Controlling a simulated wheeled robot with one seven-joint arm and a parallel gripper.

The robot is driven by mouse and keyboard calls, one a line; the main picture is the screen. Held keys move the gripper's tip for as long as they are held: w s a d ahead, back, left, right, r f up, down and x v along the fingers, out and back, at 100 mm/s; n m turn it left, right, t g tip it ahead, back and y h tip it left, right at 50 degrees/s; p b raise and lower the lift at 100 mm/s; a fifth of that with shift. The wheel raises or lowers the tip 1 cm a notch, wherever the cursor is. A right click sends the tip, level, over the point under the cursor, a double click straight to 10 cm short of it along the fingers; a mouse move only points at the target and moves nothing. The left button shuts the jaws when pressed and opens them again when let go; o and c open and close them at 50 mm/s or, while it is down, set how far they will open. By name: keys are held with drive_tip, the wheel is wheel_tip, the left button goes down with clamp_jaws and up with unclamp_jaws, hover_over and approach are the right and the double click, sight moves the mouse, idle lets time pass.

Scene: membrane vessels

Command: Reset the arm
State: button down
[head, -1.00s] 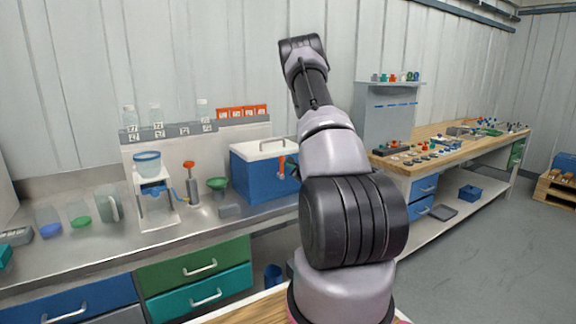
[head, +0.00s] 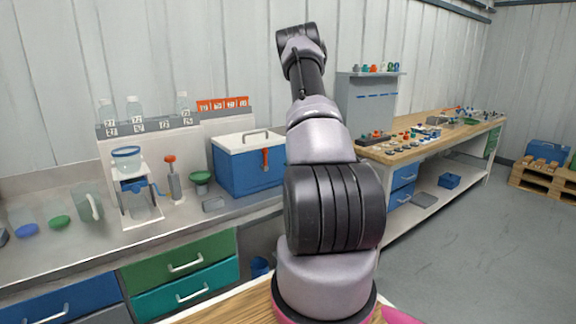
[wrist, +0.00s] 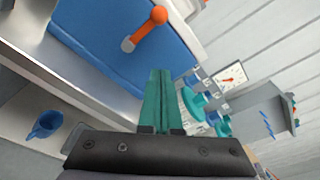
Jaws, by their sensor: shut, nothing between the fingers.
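My gripper (wrist: 165,100) shows in the wrist view with its green fingers together and nothing between them. It is in the air, with the blue cooler box (wrist: 110,30) and its orange-tipped latch (wrist: 145,28) beyond it. In the head view my arm rises in the middle, bent at the elbow. The gripper itself does not show there, hidden behind the arm links.
A steel counter (head: 90,250) holds the blue box (head: 245,175), a white filter stand (head: 135,195), a jug (head: 88,203) and a green funnel (head: 201,180). A wooden bench (head: 440,142) with many small parts stands right. Open floor (head: 460,240) lies at right.

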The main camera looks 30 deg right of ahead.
idle(0.3)
drive_tip(key=w+a+r+n+g+y, duration=0.15)
drive_tip(key=a+r+n+y, duration=0.5)
drive_tip(key=a+r, duration=0.7)
drive_tip(key=s+a+r+n+g+y, duration=0.3)
drive_tip(key=a+r, duration=0.1)
drive_tip(key=a, duration=0.3)
drive_tip(key=s+a+r+n+g+y, duration=0.2)
drive_tip(key=a+r+g+y, duration=0.15)
drive_tip(key=a, duration=0.45)
drive_tip(key=s+a+r+n+g+h, duration=0.1)
drive_tip(key=s+a+r+n+g, duration=0.2)
drive_tip(key=s, duration=0.5)
drive_tip(key=s+a+r+n+g+h, duration=0.2)
drive_tip(key=s+a+n, duration=0.3)
drive_tip(key=s, duration=0.2)
drive_tip(key=s+d+r+n+t+h, duration=0.3)
drive_tip(key=s+h, duration=0.3)
drive_tip(key=s, duration=0.2)
drive_tip(key=shift+s+d+r+n+h, duration=0.4)
drive_tip(key=shift+d+r+n, duration=0.3)
drive_tip(key=shift+r, duration=0.15)
